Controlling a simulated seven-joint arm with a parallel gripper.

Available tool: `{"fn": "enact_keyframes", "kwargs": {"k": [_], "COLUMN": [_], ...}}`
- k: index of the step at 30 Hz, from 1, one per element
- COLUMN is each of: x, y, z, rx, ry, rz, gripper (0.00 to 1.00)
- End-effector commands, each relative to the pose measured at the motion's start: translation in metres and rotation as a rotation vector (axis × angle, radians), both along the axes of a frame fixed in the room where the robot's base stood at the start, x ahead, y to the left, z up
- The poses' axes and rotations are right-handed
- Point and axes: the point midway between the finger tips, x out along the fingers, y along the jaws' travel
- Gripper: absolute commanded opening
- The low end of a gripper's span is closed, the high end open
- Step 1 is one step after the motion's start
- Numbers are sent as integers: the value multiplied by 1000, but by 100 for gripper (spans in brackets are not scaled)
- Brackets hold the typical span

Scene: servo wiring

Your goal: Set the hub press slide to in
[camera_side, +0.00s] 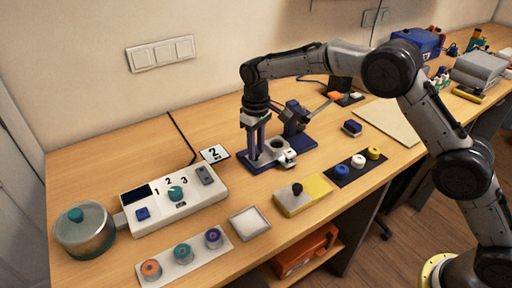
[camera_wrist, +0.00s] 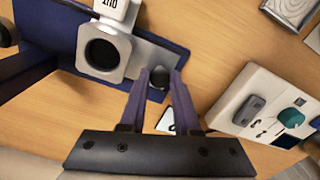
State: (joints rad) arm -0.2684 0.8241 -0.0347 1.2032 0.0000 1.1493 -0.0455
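The hub press stands mid-table, with a dark blue base (camera_side: 258,167) and a blue tower (camera_side: 295,120). Contact with the knob cannot be told. My gripper (camera_side: 257,150) also shows in the side view.
A white control box (camera_side: 150,220) with a dial stands to the left, near a lidded pot (camera_side: 85,235). A dark mat (camera_side: 340,178) with several coloured caps lies to the right.

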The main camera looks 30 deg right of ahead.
Motion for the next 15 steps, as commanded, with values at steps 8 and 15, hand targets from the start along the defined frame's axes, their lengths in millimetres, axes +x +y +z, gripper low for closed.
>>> {"fn": "enact_keyframes", "kwargs": {"k": [8,15], "x": [0,0], "y": [0,0], "z": [0,1], "rx": [0,0], "ry": [0,-1], "rz": [0,0], "gripper": [0,0]}}
